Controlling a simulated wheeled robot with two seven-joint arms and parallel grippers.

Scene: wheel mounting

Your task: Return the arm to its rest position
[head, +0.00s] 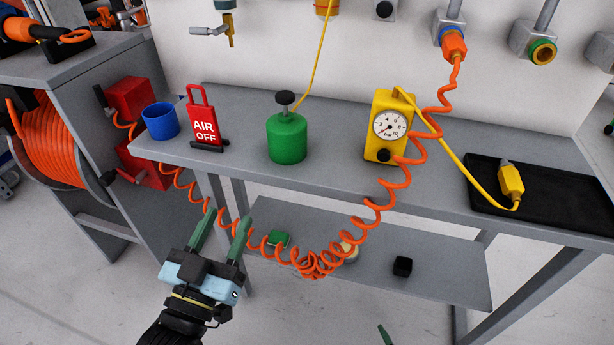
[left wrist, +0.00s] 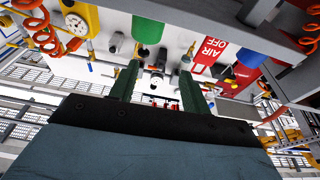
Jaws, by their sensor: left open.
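My left gripper (head: 222,236) is open and empty in the head view. Its two green fingers point up toward the bench, in front of the bench's front edge and below the red AIR OFF sign. Its fingers also show in the left wrist view (left wrist: 156,85), apart with nothing held between them. A green fingertip (head: 384,335) shows at the bottom edge of the head view; it seems to be part of my right gripper, and the rest of that gripper is out of frame.
The grey bench (head: 345,185) carries a blue cup (head: 160,121), AIR OFF sign (head: 203,122), green canister (head: 287,137), yellow gauge box (head: 383,140) and black tray (head: 560,208). An orange coiled hose (head: 375,205) hangs before the bench, close to my left gripper. A lower shelf (head: 450,280) holds small blocks.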

